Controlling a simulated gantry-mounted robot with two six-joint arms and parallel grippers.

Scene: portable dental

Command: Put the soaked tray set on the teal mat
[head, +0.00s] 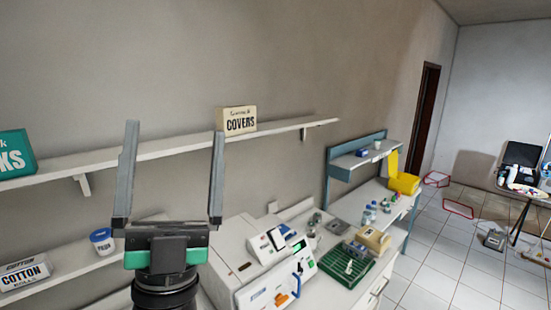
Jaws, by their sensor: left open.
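My left gripper (175,130) rises in the lower left, fingers upright and wide apart, with nothing between them. It is in front of the wall shelves. I cannot pick out a soaked tray set or a teal mat for certain. A dark green rack or tray (336,270) with small white items lies on the white counter to the right, well apart from the gripper. My right gripper is not in view.
White machines (262,290) stand on the counter. The upper shelf (180,147) holds a COVERS box (237,120) and a teal box (16,153). The lower shelf holds a COTTON box (24,272) and a tub (102,241).

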